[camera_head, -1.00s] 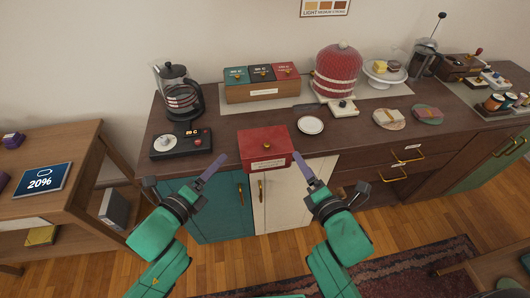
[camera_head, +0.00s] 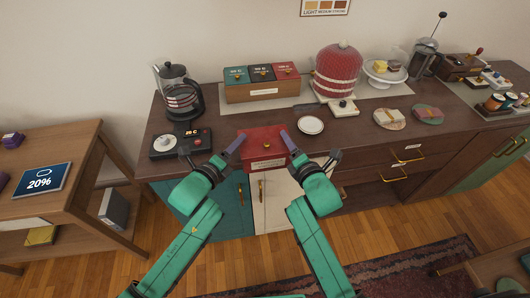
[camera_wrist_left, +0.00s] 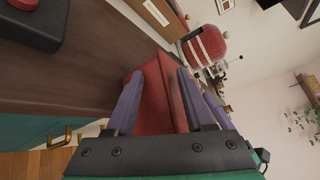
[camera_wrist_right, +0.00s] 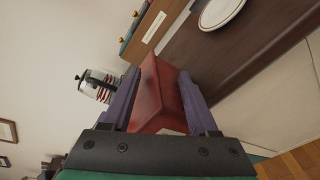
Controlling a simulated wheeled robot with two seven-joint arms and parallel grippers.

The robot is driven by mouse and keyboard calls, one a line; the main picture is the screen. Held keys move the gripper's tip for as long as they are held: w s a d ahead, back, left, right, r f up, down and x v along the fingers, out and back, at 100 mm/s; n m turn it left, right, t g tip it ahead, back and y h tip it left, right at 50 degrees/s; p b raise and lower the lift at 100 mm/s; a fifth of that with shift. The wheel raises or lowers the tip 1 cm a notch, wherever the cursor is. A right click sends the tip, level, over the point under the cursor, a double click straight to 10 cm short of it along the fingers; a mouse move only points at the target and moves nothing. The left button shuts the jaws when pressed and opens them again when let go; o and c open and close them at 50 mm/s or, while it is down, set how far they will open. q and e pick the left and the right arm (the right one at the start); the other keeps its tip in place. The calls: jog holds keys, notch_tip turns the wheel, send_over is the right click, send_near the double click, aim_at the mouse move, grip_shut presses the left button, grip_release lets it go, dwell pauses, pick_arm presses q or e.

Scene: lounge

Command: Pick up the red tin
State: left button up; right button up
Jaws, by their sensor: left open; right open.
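The red tin (camera_head: 264,145), a box with a small knob on its lid and a pale label on its front, sits at the front edge of the dark counter. My left gripper (camera_head: 232,150) is open at the tin's left side. In the left wrist view the tin (camera_wrist_left: 152,102) shows between the open fingers (camera_wrist_left: 158,95). My right gripper (camera_head: 291,146) is open at the tin's right side. In the right wrist view the tin (camera_wrist_right: 160,92) also lies between the open fingers (camera_wrist_right: 162,98). I cannot tell whether any finger touches it.
A black control box (camera_head: 182,143) stands left of the tin, with a glass press (camera_head: 178,95) behind it. A white plate (camera_head: 310,125) lies to the right. A wooden box of tins (camera_head: 262,92) stands behind. Drawers with brass handles (camera_head: 390,183) are at the right front.

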pick_arm(q)
jog(key=shift+d, duration=0.1)
grip_shut()
pick_arm(e)
jog(key=shift+a, duration=0.1)
grip_shut()
pick_arm(q)
jog(key=shift+s+d, duration=0.1)
pick_arm(e)
jog(key=shift+a, duration=0.1)
